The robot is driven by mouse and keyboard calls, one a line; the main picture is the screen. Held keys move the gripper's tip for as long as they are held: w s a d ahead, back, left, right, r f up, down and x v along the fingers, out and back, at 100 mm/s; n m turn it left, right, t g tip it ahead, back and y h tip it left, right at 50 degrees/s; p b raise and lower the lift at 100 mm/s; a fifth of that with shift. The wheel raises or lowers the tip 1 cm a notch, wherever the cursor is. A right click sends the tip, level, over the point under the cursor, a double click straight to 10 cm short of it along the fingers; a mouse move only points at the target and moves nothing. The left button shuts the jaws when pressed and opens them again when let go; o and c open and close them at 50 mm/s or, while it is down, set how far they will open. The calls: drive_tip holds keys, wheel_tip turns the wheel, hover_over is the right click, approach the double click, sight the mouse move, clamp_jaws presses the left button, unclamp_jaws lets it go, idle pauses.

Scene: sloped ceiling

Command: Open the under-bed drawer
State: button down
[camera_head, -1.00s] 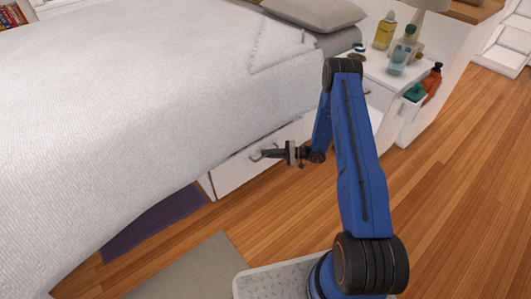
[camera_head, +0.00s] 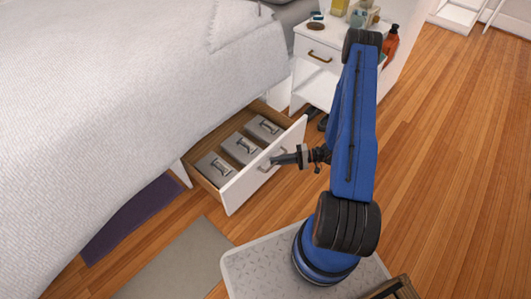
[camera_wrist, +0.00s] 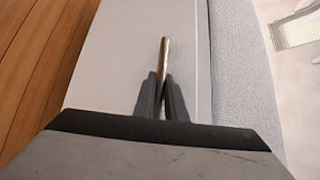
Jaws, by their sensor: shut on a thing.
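The under-bed drawer (camera_head: 233,190) stands pulled out from below the bed, its white front panel apart from the bed frame. Inside it lie several grey boxes with handles (camera_head: 238,148). My gripper (camera_head: 276,160) is at the middle of the drawer front, shut on the drawer's handle. In the wrist view the dark fingers (camera_wrist: 163,95) close around the metal bar handle (camera_wrist: 164,55), which sticks out beyond them against the pale front panel (camera_wrist: 120,50).
The white bed (camera_head: 110,90) fills the left. A white nightstand (camera_head: 318,75) with bottles on top stands behind the drawer. A grey mat (camera_head: 180,265) and a purple mat (camera_head: 130,215) lie on the floor. The wooden floor (camera_head: 450,170) at right is clear.

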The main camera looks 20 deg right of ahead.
drive_tip(key=s+d, duration=0.3)
drive_tip(key=s, duration=0.3)
idle(0.3)
drive_tip(key=c, duration=2.1)
unclamp_jaws()
drive_tip(key=shift+d, duration=0.15)
drive_tip(key=v, duration=1.7)
drive_tip(key=shift+s+d+r, duration=0.1)
